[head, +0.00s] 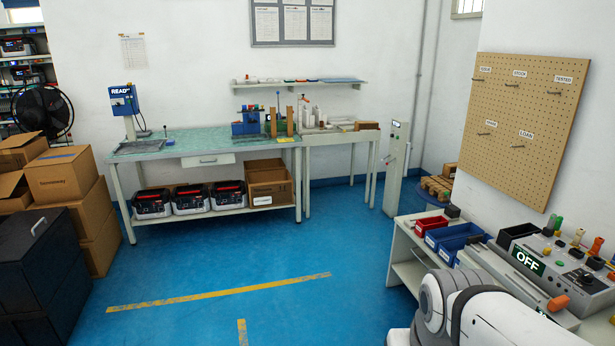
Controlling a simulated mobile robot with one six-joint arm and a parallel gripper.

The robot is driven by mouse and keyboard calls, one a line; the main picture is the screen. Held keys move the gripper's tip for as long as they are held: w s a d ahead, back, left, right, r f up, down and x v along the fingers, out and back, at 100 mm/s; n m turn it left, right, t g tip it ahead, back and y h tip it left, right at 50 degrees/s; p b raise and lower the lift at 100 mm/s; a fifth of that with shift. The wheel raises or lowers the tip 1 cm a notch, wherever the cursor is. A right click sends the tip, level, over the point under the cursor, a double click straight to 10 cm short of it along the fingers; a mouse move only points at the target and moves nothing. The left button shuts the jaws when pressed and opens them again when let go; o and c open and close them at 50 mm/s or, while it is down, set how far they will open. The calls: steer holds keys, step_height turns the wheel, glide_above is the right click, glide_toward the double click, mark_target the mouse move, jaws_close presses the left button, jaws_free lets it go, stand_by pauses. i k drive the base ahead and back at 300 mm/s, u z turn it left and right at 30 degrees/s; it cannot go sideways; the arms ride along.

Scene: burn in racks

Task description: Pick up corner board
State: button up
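I cannot pick out a corner board for certain in the head view. A tan pegboard (523,127) with several pegs and labels such as STOCK, TESTED and LOAN hangs on the right wall. Upright brown pieces (290,121) and a blue holder (247,123) stand at the right end of the green-topped bench (195,140). They are too small to tell exactly. My white arm shows at the lower right, but my gripper is out of view.
A side bench at right holds red (431,224) and blue bins (455,240) and a grey control box with an OFF sign (528,262). Cardboard boxes (62,174) and a black case (40,262) stand at left. The blue floor (250,265) between is clear.

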mark_target(273, 110)
steer(key=u, duration=0.7)
steer(key=i, duration=1.55)
steer(key=u, duration=0.4)
steer(key=i, duration=1.55)
steer(key=z, duration=0.65)
steer(key=i, duration=1.15)
steer(key=z, duration=0.55)
steer(key=i, duration=1.65)
steer(key=z, duration=0.4)
steer(key=i, duration=1.1)
